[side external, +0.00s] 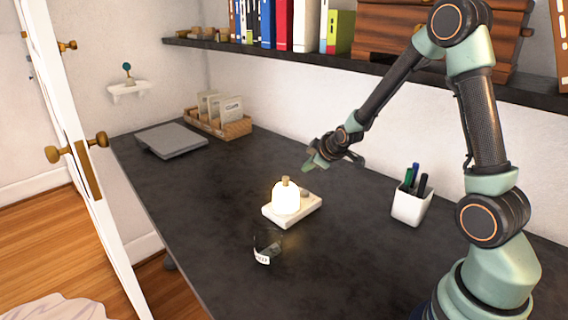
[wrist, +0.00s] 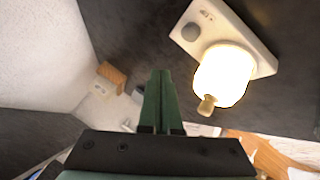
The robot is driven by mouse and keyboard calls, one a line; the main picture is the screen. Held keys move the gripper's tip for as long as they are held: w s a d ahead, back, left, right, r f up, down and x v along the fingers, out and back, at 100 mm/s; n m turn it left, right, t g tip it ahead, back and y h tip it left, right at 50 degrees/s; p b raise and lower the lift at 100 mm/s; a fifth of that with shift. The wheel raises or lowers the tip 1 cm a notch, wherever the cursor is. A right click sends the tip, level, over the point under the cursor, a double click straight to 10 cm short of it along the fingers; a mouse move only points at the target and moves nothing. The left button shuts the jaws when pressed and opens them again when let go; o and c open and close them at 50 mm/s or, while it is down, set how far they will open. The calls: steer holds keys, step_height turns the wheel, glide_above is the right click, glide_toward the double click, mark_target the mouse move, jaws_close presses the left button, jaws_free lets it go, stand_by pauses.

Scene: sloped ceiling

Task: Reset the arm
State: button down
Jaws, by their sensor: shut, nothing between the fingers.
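My gripper (side external: 310,167) hangs above the dark desk (side external: 220,240), to the upper right of the glowing lamp. In the wrist view its green fingers (wrist: 161,75) are together, with nothing between them. The lit lamp (side external: 286,197) sits on a white square base (side external: 306,215) with a round knob. The lamp also shows at the upper right of the wrist view (wrist: 222,75), apart from the fingers.
A dark glass jar (side external: 267,247) with a label stands in front of the lamp. A white pen cup (side external: 410,205) is at right. A grey laptop-like slab (side external: 171,139) and a wooden card tray (side external: 218,122) are at the far left. A shelf (side external: 350,62) with books runs along the wall.

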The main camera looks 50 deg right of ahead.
steer(key=s+a+r+m+g+y, duration=0.1)
steer(key=s+a+r+m+y, duration=0.1)
steer(key=s+a+r, duration=0.55)
steer(key=s+a+r+m+g, duration=0.1)
steer(key=s+a+r, duration=0.2)
steer(key=s, duration=0.3)
steer(key=s+a+r+m+g+y, duration=0.1)
steer(key=s+a+r+m, duration=0.1)
steer(key=s+a, duration=0.3)
steer(key=shift+s+a+r, duration=0.3)
steer(key=shift+s+r, duration=0.15)
steer(key=shift+r, duration=0.2)
